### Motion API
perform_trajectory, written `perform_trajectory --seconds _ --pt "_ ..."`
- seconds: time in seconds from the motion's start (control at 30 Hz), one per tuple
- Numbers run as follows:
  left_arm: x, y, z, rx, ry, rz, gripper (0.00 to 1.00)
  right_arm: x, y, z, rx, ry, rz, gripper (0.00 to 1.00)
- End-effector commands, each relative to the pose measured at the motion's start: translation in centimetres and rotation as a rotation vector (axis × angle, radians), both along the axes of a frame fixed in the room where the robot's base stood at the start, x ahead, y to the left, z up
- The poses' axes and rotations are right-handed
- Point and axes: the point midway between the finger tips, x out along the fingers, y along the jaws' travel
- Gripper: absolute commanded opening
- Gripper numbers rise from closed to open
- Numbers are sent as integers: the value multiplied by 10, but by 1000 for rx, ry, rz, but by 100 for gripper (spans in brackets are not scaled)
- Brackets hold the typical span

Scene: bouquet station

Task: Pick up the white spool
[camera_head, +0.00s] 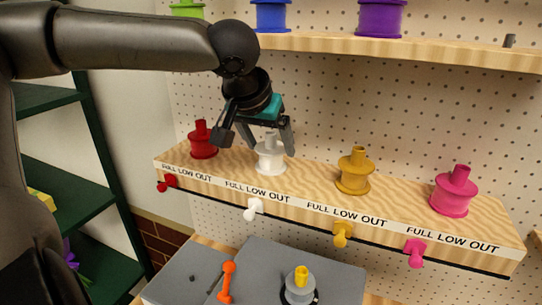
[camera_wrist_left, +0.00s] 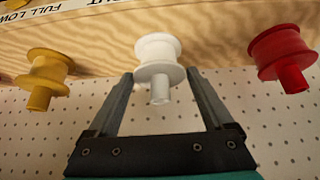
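The white spool (camera_head: 270,156) stands upright on the wooden shelf, between the red spool and the yellow spool. My left gripper (camera_head: 264,146) is above and around it, with its fingers pointing down. In the left wrist view the white spool (camera_wrist_left: 158,62) sits between the two finger tips of my left gripper (camera_wrist_left: 160,78). The fingers are spread, and a gap seems to show on each side of the spool's peg. My right gripper is in neither view.
A red spool (camera_head: 203,140), a yellow spool (camera_head: 355,171) and a pink spool (camera_head: 454,191) share the shelf (camera_head: 310,186). Coloured pegs stick out below its front. An upper shelf (camera_head: 420,48) holds more spools. A grey work surface (camera_head: 250,270) lies below.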

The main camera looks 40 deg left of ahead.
Motion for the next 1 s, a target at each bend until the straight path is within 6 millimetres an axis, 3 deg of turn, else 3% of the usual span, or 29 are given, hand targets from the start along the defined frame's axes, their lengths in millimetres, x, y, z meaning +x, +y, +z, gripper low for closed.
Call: perform_trajectory --seconds 0.07,0.53,0.83,1.0 --pt "0 0 0 0 0 0 75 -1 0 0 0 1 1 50" --pt "0 0 0 0 -1 0 24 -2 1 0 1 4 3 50" --pt "0 0 3 1 -2 1 24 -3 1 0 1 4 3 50" --pt "1 0 18 2 -3 2 24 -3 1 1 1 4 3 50"
